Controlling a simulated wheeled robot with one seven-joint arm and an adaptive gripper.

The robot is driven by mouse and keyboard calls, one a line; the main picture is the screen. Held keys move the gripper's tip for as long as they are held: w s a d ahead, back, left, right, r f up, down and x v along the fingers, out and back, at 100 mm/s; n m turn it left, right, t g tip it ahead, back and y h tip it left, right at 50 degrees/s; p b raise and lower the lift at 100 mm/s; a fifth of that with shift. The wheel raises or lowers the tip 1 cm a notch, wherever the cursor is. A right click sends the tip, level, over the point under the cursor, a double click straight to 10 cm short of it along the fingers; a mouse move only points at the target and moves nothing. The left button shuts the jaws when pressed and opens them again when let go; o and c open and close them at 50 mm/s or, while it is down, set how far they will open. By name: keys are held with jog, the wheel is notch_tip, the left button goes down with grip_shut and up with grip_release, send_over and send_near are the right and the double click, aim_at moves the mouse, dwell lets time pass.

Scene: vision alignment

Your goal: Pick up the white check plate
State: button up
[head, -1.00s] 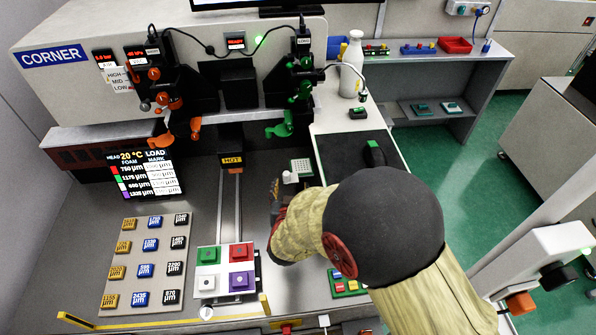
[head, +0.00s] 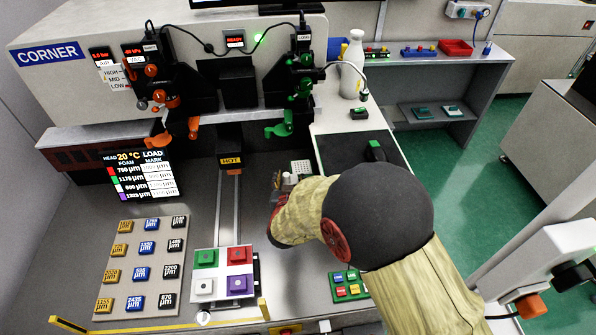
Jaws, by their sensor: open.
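A white square plate (head: 204,288) with a small dark centre sits at the front left of a pale four-part holder (head: 222,267). Green (head: 206,258), red (head: 239,256) and purple (head: 240,284) square plates share the holder. My gripper (head: 279,184) is beyond and to the right of the holder, apart from the white plate. It is open, but its fingers are small and partly hidden by my own arm. A small white knob-like piece (head: 288,178) shows beside the fingers; I cannot tell whether they touch it.
A pale dotted block (head: 301,167) stands just beyond my gripper. A board of labelled tiles (head: 141,265) lies left of the holder. A metal rail (head: 229,205) runs behind the holder. A green button box (head: 347,287) is at right, and yellow edging (head: 160,323) lines the front.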

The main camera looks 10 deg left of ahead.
jog(key=c, duration=1)
grip_shut()
